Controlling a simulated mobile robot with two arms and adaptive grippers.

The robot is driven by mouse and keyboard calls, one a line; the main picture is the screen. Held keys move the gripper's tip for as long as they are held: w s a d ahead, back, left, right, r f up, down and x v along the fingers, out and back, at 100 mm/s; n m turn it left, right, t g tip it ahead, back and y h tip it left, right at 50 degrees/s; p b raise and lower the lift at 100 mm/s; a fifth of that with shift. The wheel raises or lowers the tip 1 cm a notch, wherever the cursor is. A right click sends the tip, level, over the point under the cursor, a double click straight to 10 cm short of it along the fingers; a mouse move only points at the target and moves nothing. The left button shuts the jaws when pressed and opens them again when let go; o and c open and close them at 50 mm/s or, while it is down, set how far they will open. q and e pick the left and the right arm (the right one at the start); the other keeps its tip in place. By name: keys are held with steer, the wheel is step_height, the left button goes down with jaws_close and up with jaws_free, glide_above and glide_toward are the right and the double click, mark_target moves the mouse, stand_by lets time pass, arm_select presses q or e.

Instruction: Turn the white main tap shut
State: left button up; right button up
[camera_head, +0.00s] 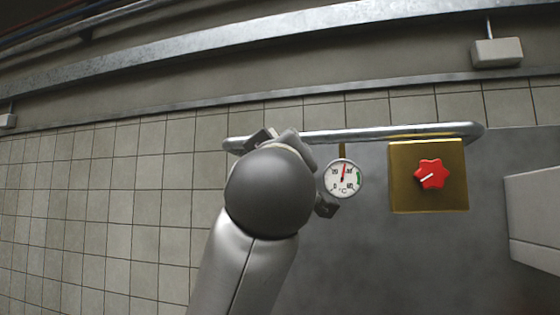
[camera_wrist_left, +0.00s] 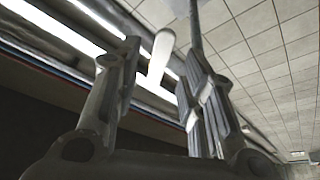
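In the left wrist view a white, tapered, handle-like piece (camera_wrist_left: 157,66) shows between the two fingers of my left gripper (camera_wrist_left: 161,48). It looks like the white tap's handle, but I cannot be sure. The fingers stand apart, with a visible gap on each side of the white piece. In the head view the grey arm and its round wrist cover most of the gripper and any white tap behind it. Only small dark gripper parts show at the wrist's upper and lower right edges. My right gripper is not in view.
A round temperature dial (camera_head: 343,179) sits just right of the wrist. Further right are a brass plate (camera_head: 403,201) with a red star-shaped knob (camera_head: 431,174). A horizontal metal pipe (camera_head: 390,133) runs above them. Tiled wall (camera_head: 105,215) on the left is clear.

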arm_select(q)
steer(key=v, duration=0.7)
steer(key=shift+s, duration=0.25)
